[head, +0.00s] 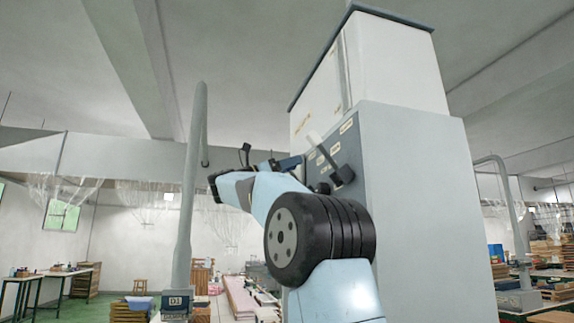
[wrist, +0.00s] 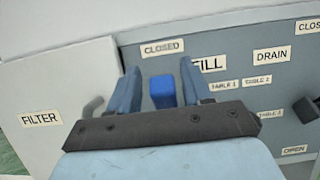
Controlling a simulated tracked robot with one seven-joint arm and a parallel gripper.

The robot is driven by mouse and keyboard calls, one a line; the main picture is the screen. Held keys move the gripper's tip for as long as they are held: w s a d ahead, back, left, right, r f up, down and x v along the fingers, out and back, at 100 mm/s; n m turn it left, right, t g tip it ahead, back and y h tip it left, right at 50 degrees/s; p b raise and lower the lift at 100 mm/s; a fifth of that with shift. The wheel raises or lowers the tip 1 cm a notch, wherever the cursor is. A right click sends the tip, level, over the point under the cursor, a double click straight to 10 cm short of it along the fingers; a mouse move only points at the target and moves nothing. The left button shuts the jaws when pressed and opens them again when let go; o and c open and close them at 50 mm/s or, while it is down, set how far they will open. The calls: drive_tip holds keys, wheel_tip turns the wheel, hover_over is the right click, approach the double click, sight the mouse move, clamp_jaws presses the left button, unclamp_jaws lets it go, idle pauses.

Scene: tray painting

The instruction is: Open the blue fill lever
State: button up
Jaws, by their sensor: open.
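The bright blue fill lever (wrist: 162,92) shows in the wrist view between the two blue-grey fingers of my gripper (wrist: 160,72). The fingers stand apart, with a visible gap on the lever's left side; on its right the finger is close, and I cannot tell whether they touch. The lever's lower part is hidden behind the gripper's dark front bar. The FILL label (wrist: 208,64) is up and right of the lever, and the CLOSED label (wrist: 162,47) is just above it. In the head view my arm reaches to the machine's front, and the blue lever is not clearly distinguishable.
A black lever (wrist: 308,108) is at the right below the DRAIN label (wrist: 272,55). A grey handle (wrist: 93,105) is at the left near the FILTER label (wrist: 39,118). An OPEN label (wrist: 294,150) sits low right. The tall grey machine cabinet (head: 425,200) stands right of my arm.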

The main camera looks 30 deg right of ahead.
drive_tip(key=shift+d+r, duration=0.1)
drive_tip(key=shift+d, duration=0.1)
drive_tip(key=shift+c, duration=0.5)
drive_tip(key=shift+s, duration=0.1)
clamp_jaws()
